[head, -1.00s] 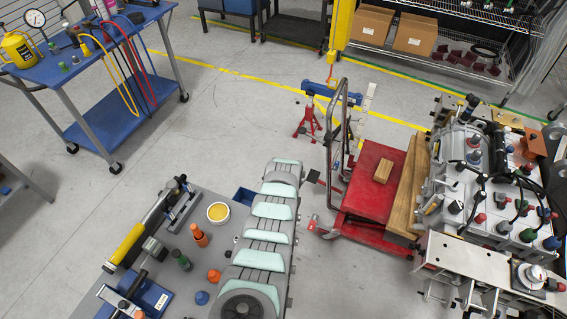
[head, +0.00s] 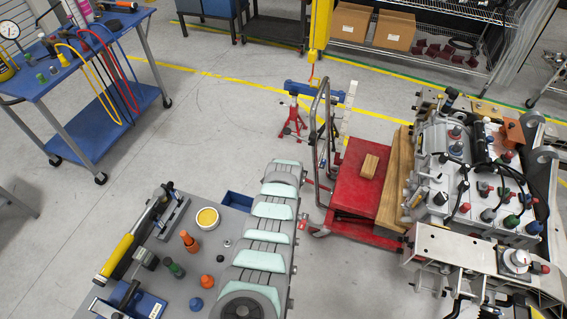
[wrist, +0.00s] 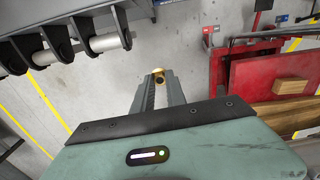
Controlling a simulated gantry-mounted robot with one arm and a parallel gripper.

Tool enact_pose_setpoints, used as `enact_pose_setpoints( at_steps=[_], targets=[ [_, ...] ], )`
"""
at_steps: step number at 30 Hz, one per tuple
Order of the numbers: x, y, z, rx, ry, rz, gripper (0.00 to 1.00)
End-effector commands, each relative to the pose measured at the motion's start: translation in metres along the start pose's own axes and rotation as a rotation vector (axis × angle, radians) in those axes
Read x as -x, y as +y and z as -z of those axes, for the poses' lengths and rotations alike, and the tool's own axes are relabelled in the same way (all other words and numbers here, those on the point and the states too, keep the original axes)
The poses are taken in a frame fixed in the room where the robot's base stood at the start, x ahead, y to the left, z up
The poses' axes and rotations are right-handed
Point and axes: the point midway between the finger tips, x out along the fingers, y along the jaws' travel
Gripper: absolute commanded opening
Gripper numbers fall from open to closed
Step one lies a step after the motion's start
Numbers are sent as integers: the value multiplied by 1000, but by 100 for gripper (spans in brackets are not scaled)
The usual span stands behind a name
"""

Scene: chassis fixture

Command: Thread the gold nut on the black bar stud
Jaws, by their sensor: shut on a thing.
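The gold nut (wrist: 158,72) is at the tips of my gripper (wrist: 158,82) in the wrist view. The two grey fingers are shut on it, and a dark opening shows in its near side. The floor lies behind the nut, and nothing visibly touches it apart from the fingers. I cannot make out my gripper or the held nut in the head view. The chassis fixture (head: 425,240) stands at the right of the head view, crowded with parts. I cannot pick out the black bar stud for certain in either view.
A grey table (head: 178,256) holds a yellow-filled bowl (head: 207,218), an orange cone-shaped part (head: 188,242) and tools. A red cart (head: 358,200) stands beside the fixture. Black brackets with a grey rod (wrist: 108,42) are at the wrist view's upper left. Open floor (head: 215,125) lies behind the table.

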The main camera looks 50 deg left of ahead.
Motion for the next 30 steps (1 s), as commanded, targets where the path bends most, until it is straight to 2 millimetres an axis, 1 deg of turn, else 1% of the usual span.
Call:
enact_pose_setpoints(
  at_steps=[9, 25, 30],
  targets=[
    [4, -2, 16, 8, -2, 2, 0],
    [8, -5, 25, 21, 1, 2, 0],
    [6, -3, 27, 22, -2, 0, 0]
  ],
)
